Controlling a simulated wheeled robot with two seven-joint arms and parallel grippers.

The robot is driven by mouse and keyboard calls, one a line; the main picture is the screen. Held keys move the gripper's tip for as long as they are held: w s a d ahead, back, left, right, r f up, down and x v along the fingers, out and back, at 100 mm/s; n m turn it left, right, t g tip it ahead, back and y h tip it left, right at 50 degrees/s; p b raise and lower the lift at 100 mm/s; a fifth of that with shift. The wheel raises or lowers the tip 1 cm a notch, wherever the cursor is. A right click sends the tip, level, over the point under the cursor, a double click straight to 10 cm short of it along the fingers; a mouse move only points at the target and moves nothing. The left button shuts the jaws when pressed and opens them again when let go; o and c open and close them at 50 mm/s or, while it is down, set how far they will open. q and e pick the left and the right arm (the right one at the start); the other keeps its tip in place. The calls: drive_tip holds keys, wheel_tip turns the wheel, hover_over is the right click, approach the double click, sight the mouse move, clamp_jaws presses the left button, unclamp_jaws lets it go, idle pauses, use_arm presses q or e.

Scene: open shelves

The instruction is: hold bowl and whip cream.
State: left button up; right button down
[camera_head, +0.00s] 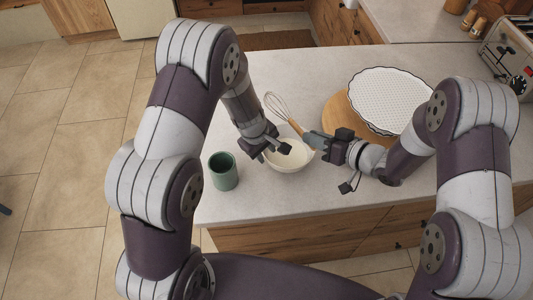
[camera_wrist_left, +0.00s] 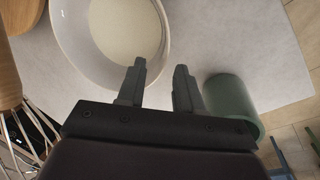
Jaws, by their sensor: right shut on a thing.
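The white bowl (camera_head: 291,163) stands on the counter and holds pale cream (camera_head: 288,153). It also shows in the left wrist view (camera_wrist_left: 70,60). My left gripper (camera_head: 272,151) is at the bowl's left side. In the left wrist view its fingers (camera_wrist_left: 160,80) are apart, one over the bowl's inside and one outside, with the rim between them; contact is not clear. My right gripper (camera_head: 312,139) is shut on the wooden handle of the whisk (camera_head: 278,106). The whisk's wires point up and to the left, above and behind the bowl, outside it.
A green cup (camera_head: 223,171) stands left of the bowl, near the left gripper's outer finger in the wrist view. A round wooden board (camera_head: 340,118) and a white patterned dish (camera_head: 390,98) lie at the right. A toaster (camera_head: 508,58) stands far right. The counter behind the whisk is clear.

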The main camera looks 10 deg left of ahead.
sight(266, 157)
use_arm(q)
drive_tip(key=x, duration=0.4)
drive_tip(key=shift+w+a+f, duration=0.1)
drive_tip(key=shift+w+a, duration=0.05)
drive_tip(key=shift+a, duration=0.05)
drive_tip(key=shift+f, duration=0.1)
use_arm(e)
drive_tip(key=shift+w+a, duration=0.1)
drive_tip(key=shift+a, duration=0.15)
use_arm(q)
drive_tip(key=shift+d, duration=0.1)
use_arm(e)
drive_tip(key=shift+d, duration=0.1)
use_arm(q)
drive_tip(key=shift+c, duration=0.6)
clamp_jaws()
idle(0.7)
